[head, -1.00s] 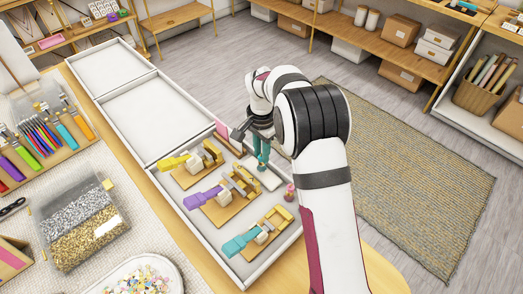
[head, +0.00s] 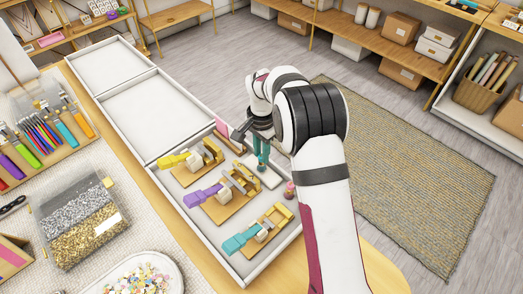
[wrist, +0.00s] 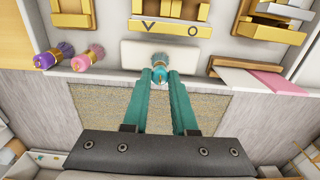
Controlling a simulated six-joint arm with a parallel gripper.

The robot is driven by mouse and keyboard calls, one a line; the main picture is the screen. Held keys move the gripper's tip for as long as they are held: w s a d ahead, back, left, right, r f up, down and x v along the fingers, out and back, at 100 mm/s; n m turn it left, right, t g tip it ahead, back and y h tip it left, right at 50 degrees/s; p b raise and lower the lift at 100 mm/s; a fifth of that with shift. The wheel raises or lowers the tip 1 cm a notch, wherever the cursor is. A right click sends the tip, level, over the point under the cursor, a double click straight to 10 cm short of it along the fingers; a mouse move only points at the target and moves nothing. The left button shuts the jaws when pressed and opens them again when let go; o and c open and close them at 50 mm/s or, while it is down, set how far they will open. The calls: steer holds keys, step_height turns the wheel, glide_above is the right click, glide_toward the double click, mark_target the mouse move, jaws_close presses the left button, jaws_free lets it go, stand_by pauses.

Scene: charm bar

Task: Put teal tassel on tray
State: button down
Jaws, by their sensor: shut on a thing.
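My gripper (wrist: 160,80) has teal fingers that close on a small teal tassel (wrist: 160,74), which has a pale top end. In the wrist view it overlaps the near edge of a small white slab, perhaps the tray (wrist: 190,53); I cannot tell whether they touch. In the head view my gripper (head: 261,165) points down beside that slab (head: 271,180), at the right side of the long white compartmented holder (head: 222,258). The tassel cannot be made out clearly there.
Clamps with yellow (head: 172,162), purple (head: 196,200) and teal (head: 235,244) handles lie in the holder. Its two far compartments are empty.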

steer(key=shift+f, duration=0.2)
stand_by(0.4)
steer(key=c, duration=0.6)
jaws_free()
step_height(320, 180, up, 16)
steer(key=shift+f, duration=0.1)
